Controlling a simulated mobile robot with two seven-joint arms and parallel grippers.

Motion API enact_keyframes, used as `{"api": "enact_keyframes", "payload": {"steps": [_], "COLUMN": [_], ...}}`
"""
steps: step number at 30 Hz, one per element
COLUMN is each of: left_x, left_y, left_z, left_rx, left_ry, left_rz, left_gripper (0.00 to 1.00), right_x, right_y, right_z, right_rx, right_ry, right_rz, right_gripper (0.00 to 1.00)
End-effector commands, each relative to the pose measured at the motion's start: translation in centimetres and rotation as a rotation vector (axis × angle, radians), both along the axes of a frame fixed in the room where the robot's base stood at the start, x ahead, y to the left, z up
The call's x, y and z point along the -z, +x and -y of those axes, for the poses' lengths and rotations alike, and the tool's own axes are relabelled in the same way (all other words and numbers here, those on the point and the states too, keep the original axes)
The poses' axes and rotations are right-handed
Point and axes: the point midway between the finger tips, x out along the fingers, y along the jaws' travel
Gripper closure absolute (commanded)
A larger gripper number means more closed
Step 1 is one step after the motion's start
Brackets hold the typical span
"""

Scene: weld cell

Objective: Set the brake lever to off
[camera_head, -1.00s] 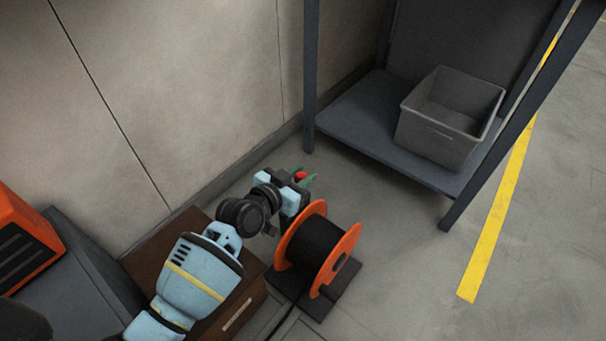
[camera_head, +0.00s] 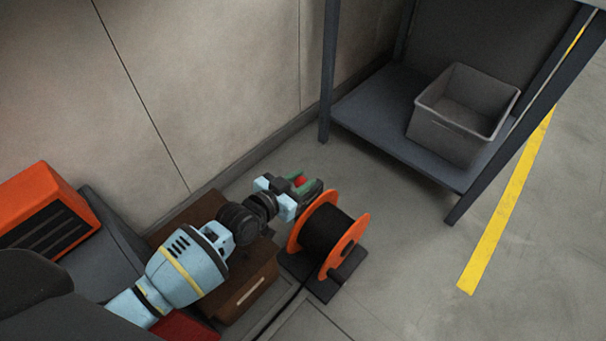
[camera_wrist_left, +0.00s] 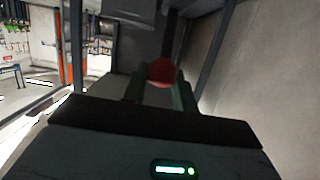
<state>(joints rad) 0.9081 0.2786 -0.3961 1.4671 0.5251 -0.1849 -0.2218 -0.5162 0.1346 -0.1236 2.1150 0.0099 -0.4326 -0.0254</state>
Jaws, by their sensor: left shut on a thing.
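The cable reel (camera_head: 329,236) has orange flanges and a dark drum and stands on a dark base on the floor. The red knob (camera_head: 299,181) of the brake lever shows just behind the reel; the lever's shaft is hidden. My left gripper (camera_head: 304,186), with green fingers, is shut on the knob. In the left wrist view the red knob (camera_wrist_left: 161,71) sits between the fingertips of the left gripper (camera_wrist_left: 160,88). My right gripper is not in view.
A brown cabinet (camera_head: 245,288) stands left of the reel under my left arm. An orange machine (camera_head: 45,215) is at the far left. A shelf rack (camera_head: 365,125) holding a grey bin (camera_head: 450,128) stands behind to the right. The wall is close behind; floor at right is clear.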

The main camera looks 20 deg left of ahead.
Motion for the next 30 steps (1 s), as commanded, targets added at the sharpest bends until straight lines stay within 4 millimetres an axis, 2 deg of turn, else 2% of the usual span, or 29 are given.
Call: {"api": "enact_keyframes", "payload": {"steps": [1,19,20,21,24,30], "left_x": [1.2,1.5,1.5,1.4,1.2,0.9], "left_y": [-0.6,-0.9,-0.9,-0.9,-0.7,-0.6], "left_z": [-0.2,-0.3,-0.3,-0.3,-0.3,-0.2], "left_rx": [0.002,0.002,0.002,0.001,0.001,0.001], "left_ry": [0.011,0.011,0.011,0.01,0.008,0.005], "left_rz": [-0.027,-0.028,-0.027,-0.026,-0.02,-0.015], "left_gripper": [1.0,1.0,0.69,0.64,0.52,0.52], "right_x": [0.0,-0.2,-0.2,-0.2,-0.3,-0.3], "right_y": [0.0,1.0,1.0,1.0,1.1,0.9], "right_z": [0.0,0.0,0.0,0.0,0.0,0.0], "right_rx": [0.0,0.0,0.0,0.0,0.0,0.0], "right_ry": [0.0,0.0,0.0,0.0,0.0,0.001], "right_rz": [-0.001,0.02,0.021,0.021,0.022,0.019], "right_gripper": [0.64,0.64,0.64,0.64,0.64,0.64]}}
